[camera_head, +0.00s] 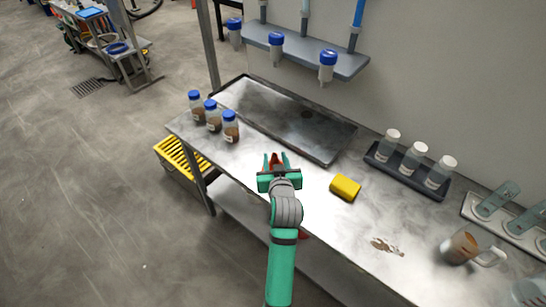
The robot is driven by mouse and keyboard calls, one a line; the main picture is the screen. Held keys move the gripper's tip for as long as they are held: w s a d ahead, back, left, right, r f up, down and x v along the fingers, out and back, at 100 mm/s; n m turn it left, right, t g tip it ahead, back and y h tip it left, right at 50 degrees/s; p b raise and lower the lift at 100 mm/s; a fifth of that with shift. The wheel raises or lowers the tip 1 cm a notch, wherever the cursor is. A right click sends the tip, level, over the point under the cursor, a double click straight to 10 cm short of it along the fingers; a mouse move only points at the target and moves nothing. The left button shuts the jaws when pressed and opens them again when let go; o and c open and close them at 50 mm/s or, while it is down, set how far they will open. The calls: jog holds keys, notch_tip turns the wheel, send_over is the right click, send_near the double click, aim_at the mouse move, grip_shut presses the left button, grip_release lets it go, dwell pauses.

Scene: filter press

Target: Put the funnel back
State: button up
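My gripper (276,158) is over the front part of the metal table, its green fingers pointing towards the back. The fingers stand apart. A small reddish-brown thing (275,161) shows between them; it may be the funnel, but most of its shape is hidden by my gripper. I cannot tell whether the fingers touch it or hold it. Several blue-topped clear vessels with narrow lower ends hang along the wall shelf's front; these include one at the right (327,68) and one in the middle (276,50).
A shallow metal tray (330,150) lies behind my gripper. Blue-capped jars (213,118) stand left. A yellow sponge (345,188), a dark rack (385,166) of white-capped bottles, a brown spill (387,247) and a jug (463,247) are to the right.

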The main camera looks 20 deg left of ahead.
jog(key=v, duration=1)
jog(key=shift+s+d+r, duration=0.1)
jog(key=shift+d, duration=0.05)
